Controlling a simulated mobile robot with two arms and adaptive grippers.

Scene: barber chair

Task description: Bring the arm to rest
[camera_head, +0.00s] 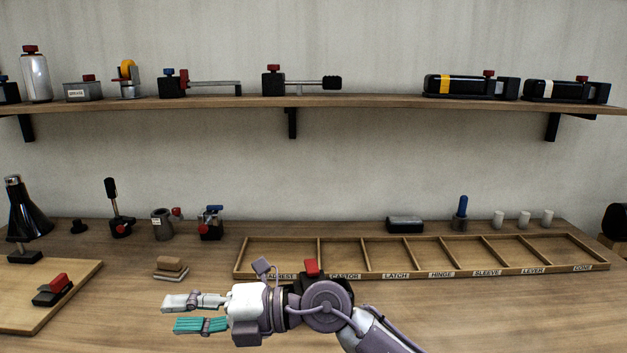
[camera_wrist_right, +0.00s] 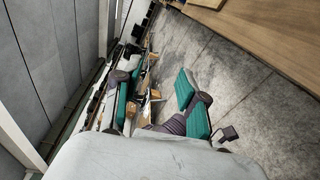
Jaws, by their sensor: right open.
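My right arm reaches in from the lower right of the head view, over the front of the workbench, with its wrist in front of the sorting tray (camera_head: 450,273). Its right gripper (camera_head: 182,312) points left, with its two fingers apart and nothing between them. In the wrist view the teal finger pads of the right gripper (camera_wrist_right: 157,100) also stand apart, with floor and distant clutter behind them. My left gripper is in neither view.
A red-topped dark thing (camera_head: 311,268) is partly hidden behind my right arm. A small stack of blocks (camera_head: 170,268) stands behind the gripper. A board (camera_head: 45,310) with a red-and-black part (camera_head: 53,289) lies left. A shelf (camera_head: 350,101) carries several parts. The tray's visible compartments look empty.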

